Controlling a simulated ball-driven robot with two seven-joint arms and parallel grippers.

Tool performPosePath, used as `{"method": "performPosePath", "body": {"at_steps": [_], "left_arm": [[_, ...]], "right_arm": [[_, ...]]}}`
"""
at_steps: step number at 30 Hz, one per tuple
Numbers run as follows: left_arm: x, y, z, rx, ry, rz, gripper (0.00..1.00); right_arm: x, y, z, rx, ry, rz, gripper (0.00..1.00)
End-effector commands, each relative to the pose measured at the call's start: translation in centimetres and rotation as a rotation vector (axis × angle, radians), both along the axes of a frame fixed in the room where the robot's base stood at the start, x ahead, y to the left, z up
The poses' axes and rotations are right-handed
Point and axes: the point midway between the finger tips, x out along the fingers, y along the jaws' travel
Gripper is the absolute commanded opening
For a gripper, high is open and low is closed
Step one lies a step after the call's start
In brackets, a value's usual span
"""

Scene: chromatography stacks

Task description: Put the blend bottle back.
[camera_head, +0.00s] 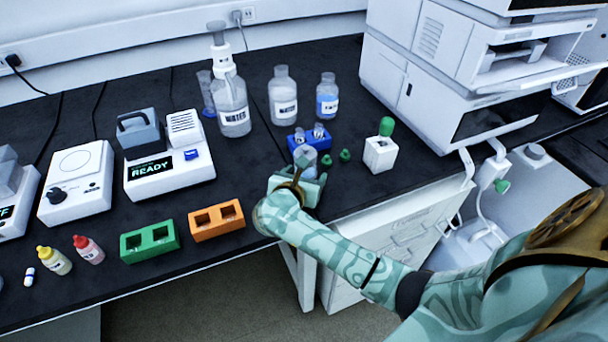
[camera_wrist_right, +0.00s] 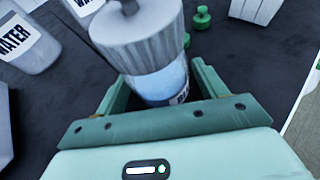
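A small clear bottle (camera_wrist_right: 160,84) with a grey ridged cap and pale blue contents stands between the fingers of my right gripper (camera_wrist_right: 158,92). Its label is mostly hidden, so I cannot read whether it says blend. Both fingers lie close along its sides and appear to be shut on it. In the head view this bottle (camera_head: 306,155) is at the tip of my right gripper (camera_head: 304,176), near the bench's front edge. I cannot tell whether its base touches the bench. My left gripper is not in view.
Behind it are a blue vial rack (camera_head: 297,143), a WATER bottle (camera_head: 232,105), a clear bottle (camera_head: 283,97) and a blue-filled bottle (camera_head: 327,97). Green stoppers (camera_head: 345,155) and a white block (camera_head: 380,155) stand right. Orange (camera_head: 217,222) and green (camera_head: 150,243) racks stand left.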

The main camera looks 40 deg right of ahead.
Motion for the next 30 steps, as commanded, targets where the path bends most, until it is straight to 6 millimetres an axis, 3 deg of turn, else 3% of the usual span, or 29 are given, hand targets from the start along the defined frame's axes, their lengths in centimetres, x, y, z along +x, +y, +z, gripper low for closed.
{"method": "performPosePath", "body": {"at_steps": [10, 24, 30], "left_arm": [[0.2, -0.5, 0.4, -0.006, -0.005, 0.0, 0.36], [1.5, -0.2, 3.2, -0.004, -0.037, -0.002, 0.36], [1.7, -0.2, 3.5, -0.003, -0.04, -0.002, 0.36]], "right_arm": [[0.0, 0.0, 0.7, -0.001, -0.002, 0.0, 0.72], [-5.3, 7.4, 4.4, 0.003, -0.001, 0.0, 0.72], [-6.4, 8.9, 5.0, 0.001, -0.001, -0.001, 0.72]]}}
